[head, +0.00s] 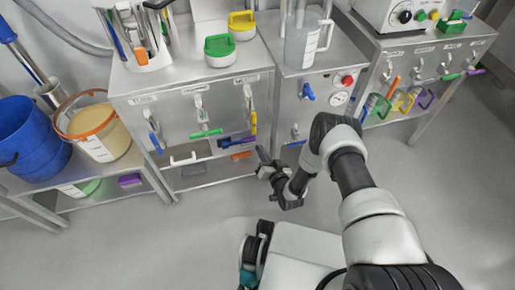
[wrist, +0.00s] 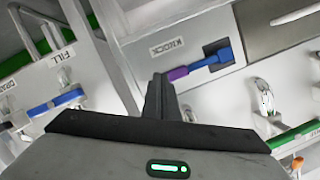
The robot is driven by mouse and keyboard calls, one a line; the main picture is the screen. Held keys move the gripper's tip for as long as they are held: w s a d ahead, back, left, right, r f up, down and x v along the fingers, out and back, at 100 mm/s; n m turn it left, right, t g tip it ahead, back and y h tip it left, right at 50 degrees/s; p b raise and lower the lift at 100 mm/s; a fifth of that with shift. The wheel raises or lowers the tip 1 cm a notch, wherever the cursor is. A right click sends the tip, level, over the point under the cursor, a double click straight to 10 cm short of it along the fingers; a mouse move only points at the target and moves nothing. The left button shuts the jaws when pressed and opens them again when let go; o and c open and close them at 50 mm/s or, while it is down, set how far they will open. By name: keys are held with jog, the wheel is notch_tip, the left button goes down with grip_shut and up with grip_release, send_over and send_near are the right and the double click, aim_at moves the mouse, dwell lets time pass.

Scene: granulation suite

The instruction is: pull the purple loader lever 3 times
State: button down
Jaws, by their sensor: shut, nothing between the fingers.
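A lever with a blue arm and a purple end (wrist: 178,73) comes out of a dark slot in the steel front in the wrist view, beside a label that seems to read KNOCK. In the head view a purple and blue lever (head: 230,142) sits low on the left cabinet's front. My gripper (head: 262,160) is shut and empty just right of and below it. In the wrist view my gripper's fingers (wrist: 160,92) are together, close beside the purple end. I cannot tell whether they touch it. No label reading "loader" is legible.
A blue lever (wrist: 55,103) by a FILL label is on the neighbouring panel. A green-handled clamp (head: 206,132) and a drawer handle (head: 183,158) are left of the purple lever. A yellow-handled clamp (head: 253,122) is above it. The floor in front is clear.

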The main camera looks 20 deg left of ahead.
jog(key=p+v, duration=0.1)
jog(key=v, duration=0.5)
jog(key=shift+r, duration=0.25)
jog(key=shift+w+d, duration=0.1)
dwell(0.3)
